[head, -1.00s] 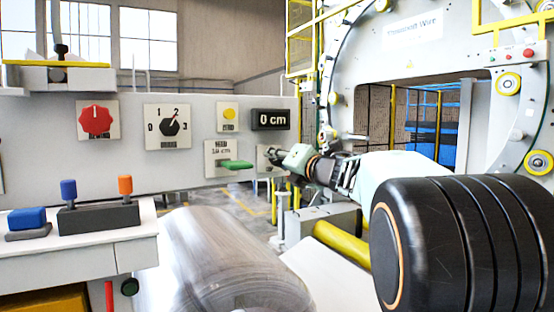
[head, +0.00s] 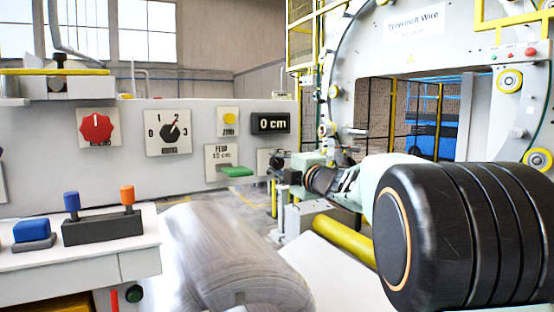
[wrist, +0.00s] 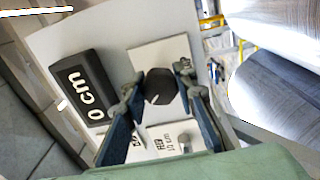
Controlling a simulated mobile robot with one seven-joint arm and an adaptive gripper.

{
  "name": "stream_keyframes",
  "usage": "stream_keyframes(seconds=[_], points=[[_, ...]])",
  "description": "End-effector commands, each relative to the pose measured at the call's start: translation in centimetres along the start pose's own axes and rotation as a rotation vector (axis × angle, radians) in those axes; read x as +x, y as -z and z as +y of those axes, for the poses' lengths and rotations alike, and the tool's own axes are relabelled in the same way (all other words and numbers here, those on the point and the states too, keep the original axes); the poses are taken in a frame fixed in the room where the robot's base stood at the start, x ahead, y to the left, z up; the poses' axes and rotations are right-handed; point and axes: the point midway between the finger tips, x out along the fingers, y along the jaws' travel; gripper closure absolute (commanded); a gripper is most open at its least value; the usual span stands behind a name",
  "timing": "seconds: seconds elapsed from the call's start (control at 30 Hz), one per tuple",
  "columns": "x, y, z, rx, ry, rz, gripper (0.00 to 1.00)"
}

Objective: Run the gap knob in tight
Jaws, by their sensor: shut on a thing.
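A small black knob (wrist: 161,88) sits on a white plate on the grey panel, with a pale pointer mark on its face. Its label is not readable. My gripper (wrist: 158,84) has one finger on each side of the knob and is shut on it. In the head view, my gripper (head: 278,163) reaches the right end of the panel. The knob is hidden there behind the fingers, and only part of its plate (head: 263,157) shows.
The black 0 cm display (head: 270,123) is just above the plate. The feed plate with its green control (head: 237,171) is close on the left. A red knob (head: 96,127) and a black dial (head: 171,132) are farther left. A large metallic roll (head: 230,260) lies below.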

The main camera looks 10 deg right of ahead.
Motion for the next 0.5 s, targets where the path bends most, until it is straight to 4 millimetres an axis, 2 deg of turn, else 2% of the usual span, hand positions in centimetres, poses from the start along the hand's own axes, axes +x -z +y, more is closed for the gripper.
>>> stream_keyframes(seconds=[0.5], points=[[-0.02, 0.01, 0.06, 0.480, -0.009, -0.015, 0.98]])
